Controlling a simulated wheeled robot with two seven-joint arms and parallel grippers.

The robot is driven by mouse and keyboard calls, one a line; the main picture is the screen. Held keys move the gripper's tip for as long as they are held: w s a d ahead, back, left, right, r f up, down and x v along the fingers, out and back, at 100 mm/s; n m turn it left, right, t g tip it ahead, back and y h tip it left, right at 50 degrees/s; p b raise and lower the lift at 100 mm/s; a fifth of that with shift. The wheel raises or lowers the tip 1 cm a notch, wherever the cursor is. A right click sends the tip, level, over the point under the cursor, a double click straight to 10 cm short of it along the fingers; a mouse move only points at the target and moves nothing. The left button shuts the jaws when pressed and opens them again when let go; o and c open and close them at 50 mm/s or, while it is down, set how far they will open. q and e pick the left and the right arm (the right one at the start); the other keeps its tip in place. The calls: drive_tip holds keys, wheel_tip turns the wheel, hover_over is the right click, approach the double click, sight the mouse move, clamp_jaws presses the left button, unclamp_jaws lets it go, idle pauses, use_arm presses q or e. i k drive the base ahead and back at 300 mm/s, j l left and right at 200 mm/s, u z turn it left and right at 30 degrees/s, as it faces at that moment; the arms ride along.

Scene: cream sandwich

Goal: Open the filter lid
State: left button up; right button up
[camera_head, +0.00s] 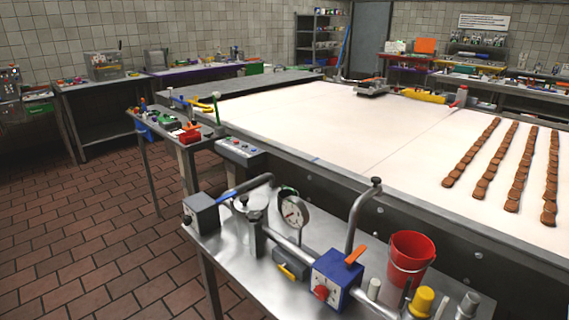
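A metal pipe assembly (285,243) lies on the steel side table (232,268) in front. I cannot tell for sure which part is the filter lid. An upright metal cylinder with a dark cap (255,217) sits on the pipe, left of a round pressure gauge (292,212). At the left end is a grey box (201,213) with a blue-handled lever (240,187) above it. Farther right is a blue box (336,281) with a red knob (321,292) and an orange lever (356,255). Neither of my grippers is in view.
A red bucket (409,260) and a yellow-capped part (423,298) stand at the table's right. Behind runs a wide white conveyor (330,125) with rows of brown biscuits (475,150). A control box (240,151) sits at its corner. The tiled floor (90,230) at left is clear.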

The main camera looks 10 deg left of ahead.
sight(244, 203)
drive_tip(key=i+j+z, duration=0.2)
drive_tip(key=j, duration=0.45)
drive_tip(key=j+z, duration=0.2)
drive_tip(key=j, duration=0.45)
drive_tip(key=i+j+z, duration=0.2)
drive_tip(key=j, duration=0.5)
drive_tip(key=k, duration=0.1)
